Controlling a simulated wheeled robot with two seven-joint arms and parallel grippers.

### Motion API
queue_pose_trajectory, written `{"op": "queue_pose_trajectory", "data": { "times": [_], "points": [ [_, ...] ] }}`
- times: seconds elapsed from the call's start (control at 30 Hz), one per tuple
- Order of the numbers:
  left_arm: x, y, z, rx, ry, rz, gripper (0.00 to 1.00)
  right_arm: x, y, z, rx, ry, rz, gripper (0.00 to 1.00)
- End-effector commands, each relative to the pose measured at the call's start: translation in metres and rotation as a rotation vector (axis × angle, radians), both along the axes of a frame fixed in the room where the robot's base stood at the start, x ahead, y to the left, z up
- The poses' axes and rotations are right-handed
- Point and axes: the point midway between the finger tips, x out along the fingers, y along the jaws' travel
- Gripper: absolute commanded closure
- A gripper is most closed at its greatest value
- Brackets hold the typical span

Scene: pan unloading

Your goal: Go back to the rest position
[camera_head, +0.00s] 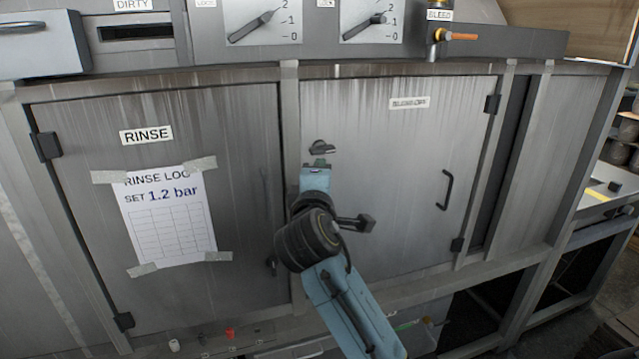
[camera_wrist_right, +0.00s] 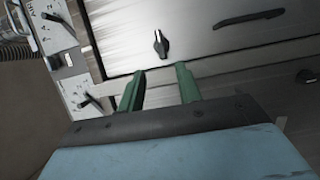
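My right gripper (camera_head: 317,164) is in front of the right-hand cabinet door (camera_head: 400,130), just below a small dark turn latch (camera_head: 321,147). In the right wrist view the gripper's green fingers (camera_wrist_right: 160,73) stand apart with nothing between them. The latch also shows there (camera_wrist_right: 161,43), beyond the fingertips and apart from them in the picture. The door and the RINSE door (camera_head: 250,130) beside it both look closed. My left gripper is in neither view.
A paper log sheet (camera_head: 165,220) is taped to the RINSE door. A black handle (camera_head: 447,190) sticks out on the right door. Above are two dial levers (camera_head: 252,27) (camera_head: 364,27) and an orange-handled valve (camera_head: 460,36). Small items, one red (camera_head: 230,333), lie low down.

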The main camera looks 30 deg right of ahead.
Motion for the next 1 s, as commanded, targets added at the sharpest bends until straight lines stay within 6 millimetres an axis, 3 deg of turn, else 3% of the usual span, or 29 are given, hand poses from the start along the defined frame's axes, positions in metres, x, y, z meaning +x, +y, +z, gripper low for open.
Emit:
{"op": "queue_pose_trajectory", "data": {
  "times": [0.63, 0.73, 0.87, 0.97, 1.0],
  "points": [
    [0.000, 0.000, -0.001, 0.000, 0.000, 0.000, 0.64, -0.007, 0.005, 0.000, 0.001, 0.001, -0.001, 0.65],
    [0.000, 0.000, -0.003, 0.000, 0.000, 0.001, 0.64, -0.004, 0.006, -0.010, 0.006, 0.014, 0.008, 0.65],
    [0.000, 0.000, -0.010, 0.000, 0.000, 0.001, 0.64, 0.011, 0.014, -0.063, 0.043, 0.079, 0.054, 0.65],
    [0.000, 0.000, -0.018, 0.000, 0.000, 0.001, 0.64, 0.022, 0.023, -0.133, 0.107, 0.158, 0.109, 0.65],
    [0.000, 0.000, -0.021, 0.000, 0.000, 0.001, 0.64, 0.024, 0.027, -0.164, 0.139, 0.194, 0.131, 0.65]
  ]
}}
